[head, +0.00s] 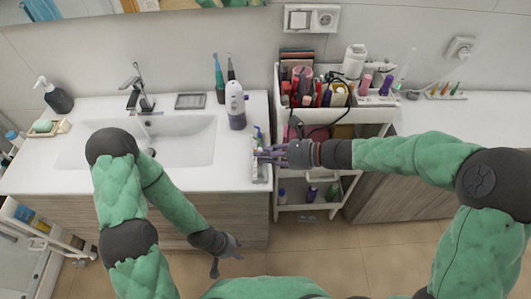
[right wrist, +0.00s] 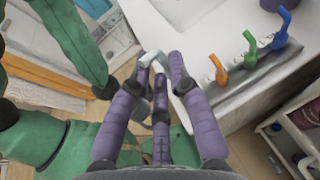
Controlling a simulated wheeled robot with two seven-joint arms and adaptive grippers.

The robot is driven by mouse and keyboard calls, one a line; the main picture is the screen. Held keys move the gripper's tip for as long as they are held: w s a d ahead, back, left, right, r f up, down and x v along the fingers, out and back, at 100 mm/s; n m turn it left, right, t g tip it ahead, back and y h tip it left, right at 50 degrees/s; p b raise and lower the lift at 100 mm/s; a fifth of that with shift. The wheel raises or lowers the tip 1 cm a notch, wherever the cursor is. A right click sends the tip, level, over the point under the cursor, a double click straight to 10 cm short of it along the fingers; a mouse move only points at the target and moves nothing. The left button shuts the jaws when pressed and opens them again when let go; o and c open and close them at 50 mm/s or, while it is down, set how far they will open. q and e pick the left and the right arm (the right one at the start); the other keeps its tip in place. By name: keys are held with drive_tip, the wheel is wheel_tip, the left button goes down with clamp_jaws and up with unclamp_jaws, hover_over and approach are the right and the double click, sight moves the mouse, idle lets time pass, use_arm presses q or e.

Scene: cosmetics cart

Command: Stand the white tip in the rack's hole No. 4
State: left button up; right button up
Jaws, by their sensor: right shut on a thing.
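The white tip (right wrist: 149,60) is pinched between the purple fingertips of my right gripper (right wrist: 160,72) in the right wrist view. In the head view, my right gripper (head: 264,156) is over the counter's right edge by the sink, and its fingers cover much of the rack there. I cannot read the hole numbers. My left gripper (head: 226,262) hangs low before the cabinet, fingers apart and empty.
A white cart (head: 283,208) with crowded cosmetics stands right of the sink counter. A white bottle-like device (head: 236,105) stands behind the rack. The sink (head: 185,135) is to the left. Another small rack with colored pieces (head: 445,96) sits on the right counter.

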drive_tip(key=shift+f+b, duration=2)
drive_tip(key=shift+f, duration=0.95)
drive_tip(key=shift+p, duration=0.3)
drive_tip(key=shift+f+b, duration=0.9)
drive_tip(key=shift+f, duration=0.3)
drive_tip(key=o, duration=0.8)
drive_tip(key=v, duration=1.2)
